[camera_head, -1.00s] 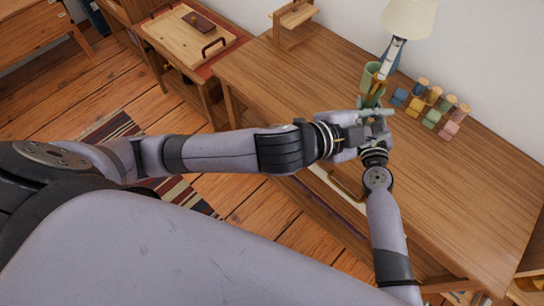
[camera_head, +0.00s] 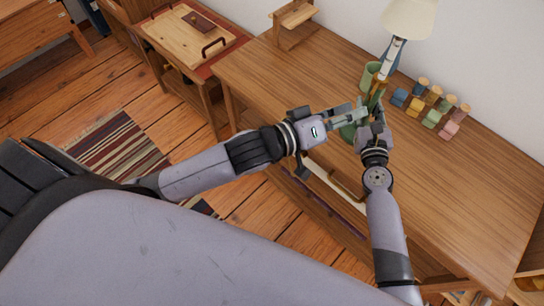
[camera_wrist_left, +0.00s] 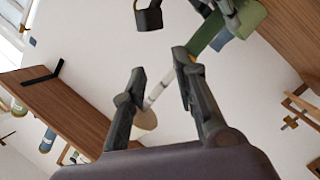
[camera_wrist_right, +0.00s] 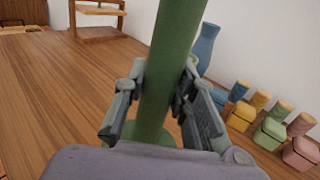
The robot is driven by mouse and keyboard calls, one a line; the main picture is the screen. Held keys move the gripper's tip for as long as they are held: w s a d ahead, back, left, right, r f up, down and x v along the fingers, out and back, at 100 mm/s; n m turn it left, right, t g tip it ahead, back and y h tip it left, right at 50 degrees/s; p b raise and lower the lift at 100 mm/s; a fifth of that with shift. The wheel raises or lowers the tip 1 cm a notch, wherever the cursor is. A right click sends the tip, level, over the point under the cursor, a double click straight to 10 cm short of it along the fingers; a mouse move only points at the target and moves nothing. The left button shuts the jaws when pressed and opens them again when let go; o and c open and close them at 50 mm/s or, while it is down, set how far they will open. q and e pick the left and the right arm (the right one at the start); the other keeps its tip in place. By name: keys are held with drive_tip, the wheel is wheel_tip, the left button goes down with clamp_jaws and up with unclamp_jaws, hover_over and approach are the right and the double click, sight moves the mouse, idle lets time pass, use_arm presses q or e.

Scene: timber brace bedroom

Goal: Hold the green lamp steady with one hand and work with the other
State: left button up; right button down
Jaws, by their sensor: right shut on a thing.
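The green lamp stands on the wooden desk (camera_head: 290,90), with a cream shade (camera_head: 408,18) and a pale upper stem (camera_head: 393,52). Its thick green stem (camera_wrist_right: 172,60) runs between the fingers of my right gripper (camera_wrist_right: 158,100), which is shut on it. A round green part shows low behind those fingers. My left gripper (camera_head: 352,117) is just left of my right gripper (camera_head: 377,120) in the head view. In the left wrist view the left gripper (camera_wrist_left: 160,85) is open, fingers apart, with the lamp's pale stem and shade (camera_wrist_left: 145,118) beyond them.
A green mug (camera_head: 370,75) and a blue vase (camera_wrist_right: 205,48) stand close to the lamp. Several coloured blocks with wooden pegs (camera_head: 432,108) line up to its right. A small wooden stand (camera_head: 293,22) is at the back left. The desk's right part is bare.

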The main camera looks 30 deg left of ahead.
use_arm(q)
drive_tip(key=s+a+f+g+y, duration=0.2)
drive_tip(key=s+a+f+y, duration=0.2)
drive_tip(key=a+f, duration=0.2)
drive_tip(key=s+a+f+g+y, duration=0.3)
drive_tip(key=a+f, duration=0.4)
drive_tip(key=f, duration=0.3)
drive_tip(key=shift+s+a+f+y, duration=0.15)
drive_tip(key=shift+s+f+y, duration=0.25)
drive_tip(key=shift+s+y, duration=0.15)
